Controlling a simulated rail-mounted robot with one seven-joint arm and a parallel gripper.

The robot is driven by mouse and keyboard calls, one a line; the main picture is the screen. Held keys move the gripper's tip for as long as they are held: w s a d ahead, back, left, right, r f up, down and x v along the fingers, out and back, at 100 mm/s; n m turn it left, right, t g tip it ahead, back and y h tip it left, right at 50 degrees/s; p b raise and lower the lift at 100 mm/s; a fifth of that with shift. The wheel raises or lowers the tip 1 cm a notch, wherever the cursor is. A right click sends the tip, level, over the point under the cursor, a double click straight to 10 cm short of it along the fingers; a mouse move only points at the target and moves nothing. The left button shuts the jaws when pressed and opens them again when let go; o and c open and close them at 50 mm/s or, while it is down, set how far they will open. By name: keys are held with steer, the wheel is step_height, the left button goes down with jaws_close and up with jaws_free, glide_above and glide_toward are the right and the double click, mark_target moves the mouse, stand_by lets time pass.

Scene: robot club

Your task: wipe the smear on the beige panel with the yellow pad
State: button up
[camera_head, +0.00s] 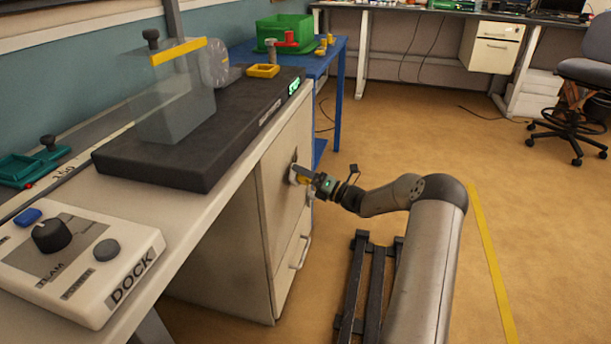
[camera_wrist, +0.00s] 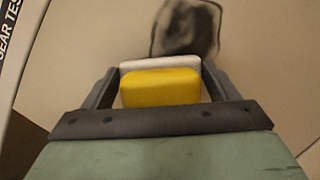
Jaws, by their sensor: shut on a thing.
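My gripper (camera_head: 303,178) is at the front of the beige panel (camera_head: 283,150) of the cabinet under the bench. In the wrist view my gripper (camera_wrist: 160,92) is shut on the yellow pad (camera_wrist: 162,88), which has a pale layer on its far side. The dark smear (camera_wrist: 188,28) lies on the panel just beyond the pad, and the pad may hide its lower part. In the head view a dark bit of the smear (camera_head: 295,157) shows above the gripper. I cannot tell whether the pad touches the panel.
A black platform (camera_head: 190,165) with a clear guard stands on the bench above the panel. A drawer with a handle (camera_head: 300,252) is below the panel. A dark slatted rack (camera_head: 376,285) stands on the floor near my arm. The floor to the right is mostly clear.

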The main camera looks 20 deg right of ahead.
mark_target(300, 150)
steer(key=shift+w+a, duration=0.5)
steer(key=shift+a, duration=0.1)
steer(key=shift+d, duration=0.1)
steer(key=shift+w+d+b, duration=0.2)
steer(key=shift+w+d, duration=0.75)
steer(key=shift+w, duration=0.2)
steer(key=shift+w+d+b, duration=0.15)
steer(key=shift+w+d, duration=0.75)
steer(key=shift+w, duration=0.2)
steer(key=shift+w+d+b, duration=0.4)
steer(key=shift+w+d, duration=0.2)
steer(key=shift+w, duration=0.25)
steer(key=shift+w+d+f+b, duration=0.15)
steer(key=shift+w+d+b, duration=0.75)
steer(key=shift+w+b, duration=0.25)
steer(key=shift+w+d, duration=0.35)
steer(key=shift+w, duration=0.05)
steer(key=shift+r, duration=0.3)
steer(key=shift+s, duration=0.1)
